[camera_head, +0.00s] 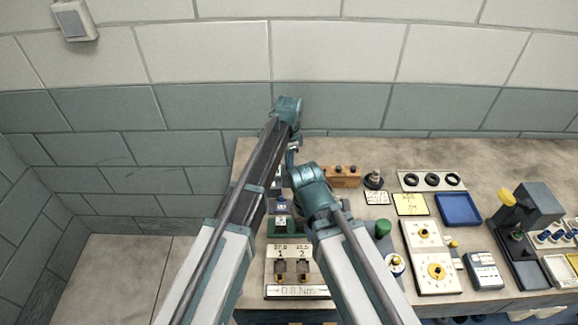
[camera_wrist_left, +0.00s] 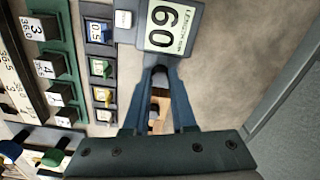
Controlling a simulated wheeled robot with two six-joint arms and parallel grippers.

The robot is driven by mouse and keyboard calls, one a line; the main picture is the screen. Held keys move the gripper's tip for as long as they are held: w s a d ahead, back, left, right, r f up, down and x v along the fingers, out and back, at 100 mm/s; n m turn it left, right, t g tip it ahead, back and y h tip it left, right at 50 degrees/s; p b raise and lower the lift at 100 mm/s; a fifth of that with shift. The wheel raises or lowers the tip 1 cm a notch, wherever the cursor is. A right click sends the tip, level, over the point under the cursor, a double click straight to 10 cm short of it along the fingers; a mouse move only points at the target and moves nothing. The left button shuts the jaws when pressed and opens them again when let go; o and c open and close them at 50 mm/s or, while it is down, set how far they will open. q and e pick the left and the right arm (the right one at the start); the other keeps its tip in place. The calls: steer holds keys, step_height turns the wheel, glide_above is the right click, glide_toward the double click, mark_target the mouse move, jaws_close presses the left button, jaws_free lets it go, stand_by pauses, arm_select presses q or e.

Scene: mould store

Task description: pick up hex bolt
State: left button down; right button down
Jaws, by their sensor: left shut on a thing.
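My left gripper (camera_wrist_left: 160,75) shows in the left wrist view with its two blue fingers drawn together at the tips. A small dark piece, taken as the hex bolt (camera_wrist_left: 160,73), sits between the tips; its shape is mostly hidden. A wooden block (camera_wrist_left: 161,104) shows through the gap between the fingers. In the head view the wooden block (camera_head: 343,177) stands at the back of the bench with dark pieces on top. My left arm hides most of its gripper there. My right arm reaches in too, but its gripper is hidden.
A label marked 60 (camera_wrist_left: 168,28) lies just beyond the fingertips. On the bench (camera_head: 480,160) are a blue tray (camera_head: 458,209), dial boards (camera_head: 436,271) and a black press (camera_head: 530,210).

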step_height(320, 180, up, 10)
steer(key=p, duration=0.9)
steer(key=shift+p, duration=0.4)
steer(key=shift+r, duration=0.1)
step_height(320, 180, up, 7)
steer(key=p, duration=0.7)
steer(key=shift+r, duration=0.15)
